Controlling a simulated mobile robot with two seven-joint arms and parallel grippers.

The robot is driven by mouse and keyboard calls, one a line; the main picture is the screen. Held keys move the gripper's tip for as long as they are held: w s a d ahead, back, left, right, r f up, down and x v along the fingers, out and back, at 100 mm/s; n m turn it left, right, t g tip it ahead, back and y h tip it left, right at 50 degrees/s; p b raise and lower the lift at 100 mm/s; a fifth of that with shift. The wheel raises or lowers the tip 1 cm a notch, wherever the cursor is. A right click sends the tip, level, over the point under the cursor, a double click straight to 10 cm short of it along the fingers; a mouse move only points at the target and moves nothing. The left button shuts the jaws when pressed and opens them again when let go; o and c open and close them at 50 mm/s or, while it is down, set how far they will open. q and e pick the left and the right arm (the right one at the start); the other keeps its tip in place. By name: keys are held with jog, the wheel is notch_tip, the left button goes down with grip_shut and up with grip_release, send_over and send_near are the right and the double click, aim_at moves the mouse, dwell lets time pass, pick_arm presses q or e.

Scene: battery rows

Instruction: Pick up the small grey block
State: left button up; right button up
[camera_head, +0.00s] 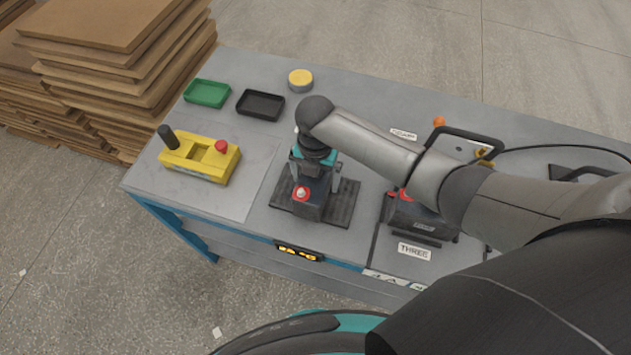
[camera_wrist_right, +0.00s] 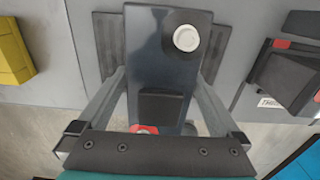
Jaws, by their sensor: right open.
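A small dark grey block (camera_head: 310,208) with a red ring and a pale knob on top sits on a black ribbed mat (camera_head: 345,208). In the right wrist view the block (camera_wrist_right: 150,60) fills the middle, with a round white knob at its upper right and a bit of red at its lower end. My right gripper (camera_head: 316,178) is over the block and open. Its fingers (camera_wrist_right: 160,90) stand on either side of the block; whether they touch it I cannot tell. My left gripper is not in view.
A yellow box (camera_head: 200,157) with a black handle and red button stands left. A green tray (camera_head: 207,93), a black tray (camera_head: 260,105) and a yellow-topped tin (camera_head: 300,80) lie behind. A dark device (camera_head: 425,215) by a THREE label (camera_head: 414,251) is right, partly hidden by my arm.

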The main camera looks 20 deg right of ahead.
jog(key=shift+c, duration=0.4)
grip_shut()
jog(key=shift+w+r, duration=0.2)
dwell(0.4)
